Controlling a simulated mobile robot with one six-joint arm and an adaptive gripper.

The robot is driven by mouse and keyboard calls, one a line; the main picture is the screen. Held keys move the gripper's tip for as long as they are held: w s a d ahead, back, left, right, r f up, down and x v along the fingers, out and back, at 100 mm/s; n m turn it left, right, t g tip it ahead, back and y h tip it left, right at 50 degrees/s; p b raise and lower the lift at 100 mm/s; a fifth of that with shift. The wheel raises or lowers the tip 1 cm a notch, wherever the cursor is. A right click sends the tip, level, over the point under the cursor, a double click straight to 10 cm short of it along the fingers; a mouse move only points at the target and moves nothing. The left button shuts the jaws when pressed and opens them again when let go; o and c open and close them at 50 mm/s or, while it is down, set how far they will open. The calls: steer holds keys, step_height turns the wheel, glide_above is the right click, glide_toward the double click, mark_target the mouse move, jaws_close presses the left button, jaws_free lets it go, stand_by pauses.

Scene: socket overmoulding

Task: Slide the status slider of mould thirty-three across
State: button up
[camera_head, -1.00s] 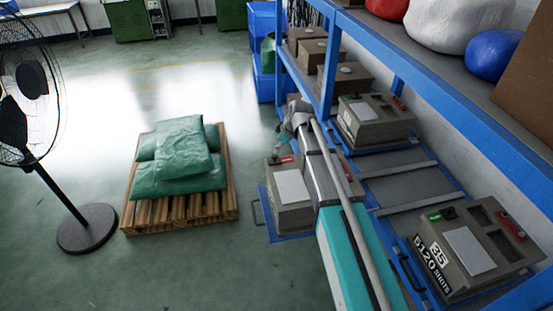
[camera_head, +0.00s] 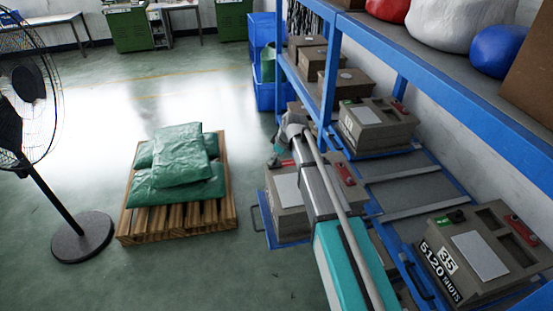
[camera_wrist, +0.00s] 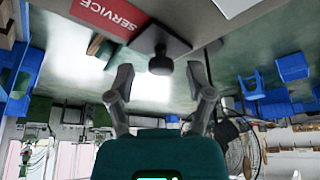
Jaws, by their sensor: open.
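A grey-brown mould (camera_head: 290,222) with a pale plate on top stands on a blue pulled-out tray, partly behind my arm. Its number does not show. In the wrist view its upper edge carries a red SERVICE label (camera_wrist: 108,14) and a dark slider plate with a round knob (camera_wrist: 161,64). My gripper (camera_wrist: 164,76) is open, its two fingers apart on either side of the knob, with no clear contact seen. In the head view my gripper (camera_head: 279,152) is at the mould's far edge, by the red label.
A mould marked 35 (camera_head: 482,255) sits at the right, and another mould (camera_head: 377,125) stands farther back on the blue rack (camera_head: 450,92). A pallet (camera_head: 178,220) with green sacks and a fan (camera_head: 82,237) stand left. Floor between pallet and tray is clear.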

jaws_close()
stand_by(0.3)
steer(key=shift+w+d, duration=0.25)
steer(key=shift+d, duration=0.65)
steer(key=shift+w+d, duration=0.3)
steer(key=shift+d, duration=0.6)
steer(key=shift+w+d, duration=0.25)
steer(key=shift+d, duration=0.65)
jaws_free()
